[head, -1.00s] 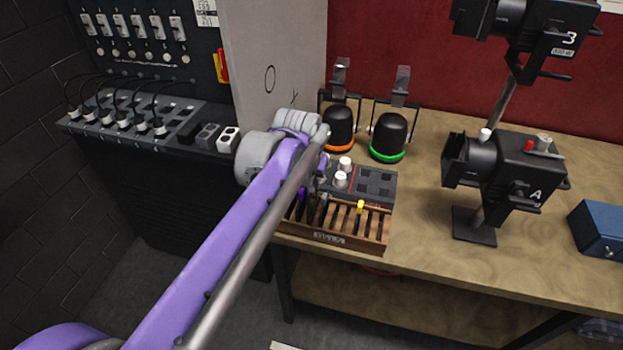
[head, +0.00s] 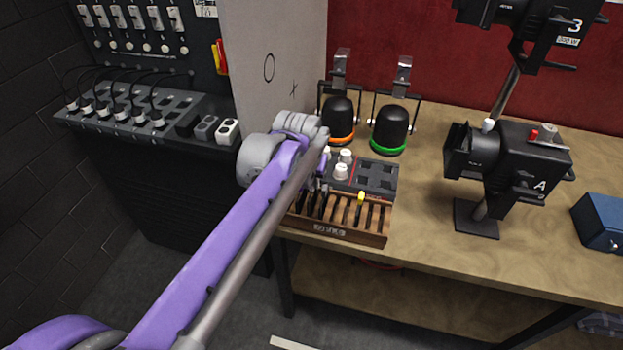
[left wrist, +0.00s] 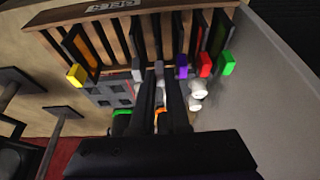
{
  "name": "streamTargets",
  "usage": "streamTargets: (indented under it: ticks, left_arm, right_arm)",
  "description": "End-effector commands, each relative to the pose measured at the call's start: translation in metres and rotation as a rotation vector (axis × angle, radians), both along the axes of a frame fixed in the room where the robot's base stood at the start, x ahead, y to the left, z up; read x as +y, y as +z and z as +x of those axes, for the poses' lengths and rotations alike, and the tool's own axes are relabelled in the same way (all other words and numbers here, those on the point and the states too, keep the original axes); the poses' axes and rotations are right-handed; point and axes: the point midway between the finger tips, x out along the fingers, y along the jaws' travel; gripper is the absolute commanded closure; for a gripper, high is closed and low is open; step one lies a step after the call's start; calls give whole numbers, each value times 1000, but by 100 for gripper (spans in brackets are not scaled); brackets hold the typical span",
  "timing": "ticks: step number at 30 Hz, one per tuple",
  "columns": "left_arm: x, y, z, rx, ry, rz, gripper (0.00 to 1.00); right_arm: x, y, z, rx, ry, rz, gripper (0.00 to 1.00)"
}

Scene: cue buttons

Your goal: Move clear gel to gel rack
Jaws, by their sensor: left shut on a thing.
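The wooden gel rack (head: 335,232) stands at the front left of the table, with several slots. It also shows in the left wrist view (left wrist: 85,15), holding gels with coloured tabs. My left gripper (left wrist: 159,78) is over the rack, shut on a grey-tabbed gel (left wrist: 158,68), which appears to be the clear gel. That gel lines up with the rack slots; how deep it sits is unclear. A paler grey tab (left wrist: 137,72) is to its left and a purple tab (left wrist: 181,68) to its right. My left arm hides part of the rack in the head view.
A yellow tab (left wrist: 76,75), red tab (left wrist: 205,65) and green tab (left wrist: 228,65) stand along the rack. A dark panel with white knobs (head: 341,171) is behind it. Orange-ringed (head: 339,120) and green-ringed (head: 389,128) lamps stand farther back. A grey wall panel (head: 275,65) rises at left.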

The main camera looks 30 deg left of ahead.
Motion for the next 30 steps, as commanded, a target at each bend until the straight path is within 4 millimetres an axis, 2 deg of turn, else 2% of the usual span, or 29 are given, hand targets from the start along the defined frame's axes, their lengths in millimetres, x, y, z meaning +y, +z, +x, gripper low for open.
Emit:
streamTargets:
  ticks: [9, 17, 18, 23, 30]
  left_arm:
    - [0, -10, 0, 0, 0, 0, 100]
    - [0, -9, 0, 0, 0, 0, 100]
    - [0, -9, 0, -1, 0, 0, 81]
    - [0, -9, 0, 0, 0, 0, 52]
    - [0, -9, 0, 0, 0, 0, 52]
  right_arm:
    - [0, -7, -2, 4, 0, 0, 50]
    - [0, -6, -2, 3, 0, 0, 50]
    - [0, -6, -2, 3, 0, 0, 50]
    - [0, -6, -2, 3, 0, 0, 50]
    - [0, -6, -2, 3, 0, 0, 50]
